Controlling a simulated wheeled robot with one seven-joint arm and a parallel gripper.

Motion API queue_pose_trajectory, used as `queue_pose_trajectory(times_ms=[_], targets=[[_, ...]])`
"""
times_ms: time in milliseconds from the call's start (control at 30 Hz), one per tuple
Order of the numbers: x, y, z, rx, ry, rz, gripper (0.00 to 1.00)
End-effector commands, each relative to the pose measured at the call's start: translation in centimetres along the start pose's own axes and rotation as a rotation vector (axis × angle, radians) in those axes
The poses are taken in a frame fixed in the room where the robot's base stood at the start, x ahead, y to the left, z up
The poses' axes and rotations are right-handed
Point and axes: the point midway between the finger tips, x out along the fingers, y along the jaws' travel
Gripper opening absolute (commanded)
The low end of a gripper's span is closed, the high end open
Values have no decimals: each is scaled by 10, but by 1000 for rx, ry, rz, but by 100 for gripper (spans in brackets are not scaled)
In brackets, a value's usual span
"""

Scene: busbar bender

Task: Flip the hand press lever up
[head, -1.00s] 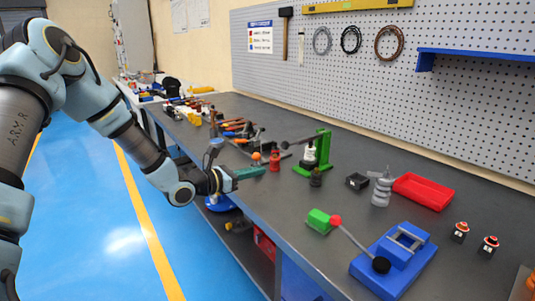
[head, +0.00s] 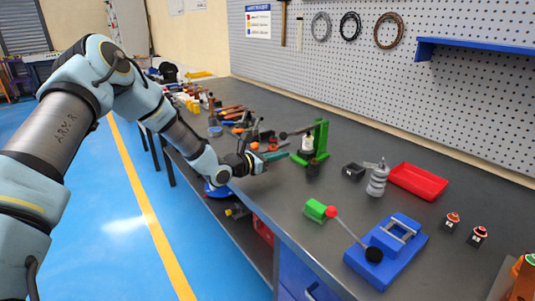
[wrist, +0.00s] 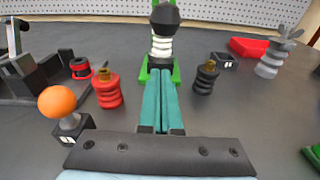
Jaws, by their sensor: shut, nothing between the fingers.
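A green press stand (head: 320,140) is on the workbench, with a white ribbed piece (head: 307,146) at its front. Its dark lever reaches out to the left and ends in a black knob (head: 283,135). In the wrist view the black knob (wrist: 165,17) faces me above the white ribbed piece (wrist: 161,48), and the green base (wrist: 176,74) shows behind my fingertips. My gripper (head: 284,153) has teal fingers, shut and empty, pointing at the stand from the left. In the wrist view my fingertips (wrist: 160,72) are below the knob, apart from it.
Red (wrist: 107,88) and black (wrist: 205,77) ribbed pieces flank my fingers. An orange ball on a black block (wrist: 58,102) is at near left. Right of the stand are a grey ribbed piece (head: 377,180), a red tray (head: 418,181) and a blue bender (head: 390,250) with a red-balled rod.

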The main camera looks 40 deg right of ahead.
Motion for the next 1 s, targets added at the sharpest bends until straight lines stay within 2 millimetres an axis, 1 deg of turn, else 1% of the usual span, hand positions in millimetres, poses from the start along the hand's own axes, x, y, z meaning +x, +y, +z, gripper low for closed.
queue_pose_trajectory(times_ms=[33, 100, 200, 333, 733, 1000], targets=[[-7, 3, 17, 3, 0, 4, 0], [-10, 2, 25, 3, 0, 3, 0], [-13, 2, 32, 2, 1, 3, 0], [-15, 2, 36, 2, 1, 3, 0], [-16, 3, 37, 2, 3, 3, 0], [-18, 13, 46, 3, 53, 2, 0]])
